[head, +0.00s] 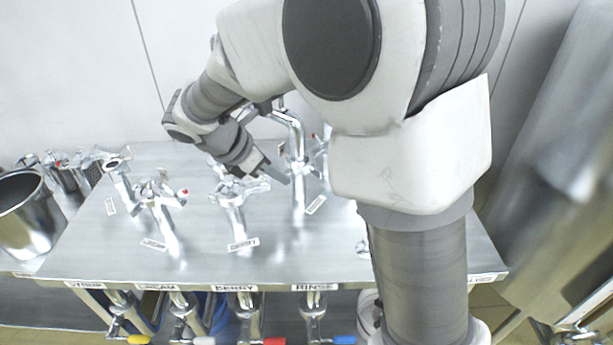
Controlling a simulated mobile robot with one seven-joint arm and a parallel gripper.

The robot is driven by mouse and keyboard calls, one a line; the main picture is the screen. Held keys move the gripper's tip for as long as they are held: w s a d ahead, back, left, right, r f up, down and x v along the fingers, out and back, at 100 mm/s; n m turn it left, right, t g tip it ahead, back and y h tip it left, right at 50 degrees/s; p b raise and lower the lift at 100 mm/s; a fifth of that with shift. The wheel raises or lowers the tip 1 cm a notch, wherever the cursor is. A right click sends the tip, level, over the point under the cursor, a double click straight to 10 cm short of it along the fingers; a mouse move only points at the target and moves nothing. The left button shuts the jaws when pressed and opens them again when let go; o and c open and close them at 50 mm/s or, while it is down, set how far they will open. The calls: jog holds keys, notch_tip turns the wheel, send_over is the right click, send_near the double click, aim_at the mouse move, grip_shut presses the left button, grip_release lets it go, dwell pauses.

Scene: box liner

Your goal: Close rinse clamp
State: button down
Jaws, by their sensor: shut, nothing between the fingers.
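The rinse label (314,287) is on the front edge of the steel table. Behind it stands an upright rinse pipe (299,190) with a bent top and a small tag (316,205). Shiny clamp-like metal (302,166) sits around the pipe's middle; I cannot tell whether this clamp is open or shut. My gripper (278,175) is shut and empty, with its fingertips just left of the rinse pipe. I cannot tell whether they touch the metal. My arm hides part of the table to the right.
The berry pipe (232,215), with spread metal clamp parts on top, stands just left of my gripper. The cream pipe (166,225) and another fitting (123,188) are farther left. A steel pot (28,215) is at the left edge. A blue valve handle (343,340) is below.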

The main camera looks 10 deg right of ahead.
jog(key=a+n+t, duration=0.2)
jog(key=b, duration=0.2)
send_near(316, 174)
jog(key=shift+s+f+x, duration=0.3)
jog(key=shift+s+x, duration=0.05)
jog(key=shift+x, duration=3)
jog(key=shift+a+h, duration=0.15)
jog(key=shift+h, duration=0.25)
jog(key=shift+w+d+r+n+y, duration=0.1)
jog(key=shift+w+d+n+y, duration=0.2)
jog(key=shift+n, duration=0.4)
jog(key=shift+w+d+p, duration=0.15)
jog(key=shift+w+p, duration=0.1)
jog(key=shift+p, duration=0.1)
